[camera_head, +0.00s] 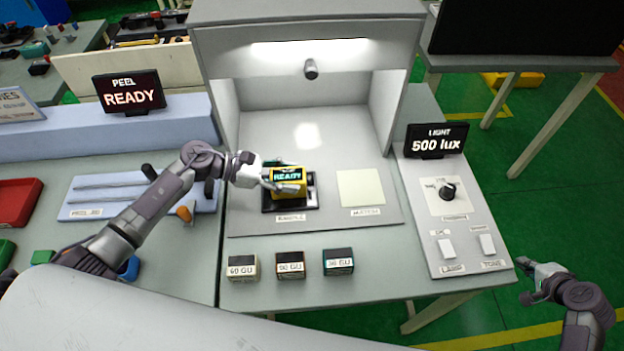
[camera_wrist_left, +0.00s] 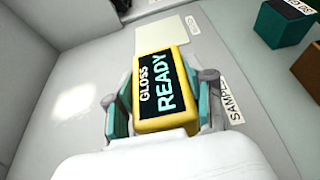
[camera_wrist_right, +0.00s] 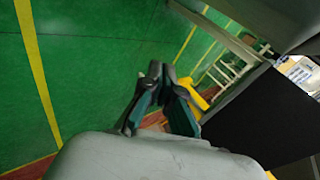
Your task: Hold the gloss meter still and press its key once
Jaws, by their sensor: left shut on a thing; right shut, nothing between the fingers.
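The gloss meter (camera_head: 287,184) is a yellow block with a dark screen that reads READY. It sits on the black plate (camera_head: 308,206) labelled SAMPLE inside the lit booth. My left gripper (camera_head: 281,179) is shut on the meter, one finger on each side. In the left wrist view the meter (camera_wrist_left: 163,88) shows GLOSS READY between the fingers. Its key cannot be made out in these views. My right gripper (camera_head: 528,282) is shut and empty, out past the right edge of the table and well away from the meter. Its fingertips (camera_wrist_right: 163,72) meet in the right wrist view.
A pale square (camera_head: 361,188) lies right of the meter. Three small GU blocks (camera_head: 290,264) stand in front. A light panel (camera_head: 450,210) with a knob and switches is at the right. The booth's walls and roof (camera_head: 305,35) enclose the back.

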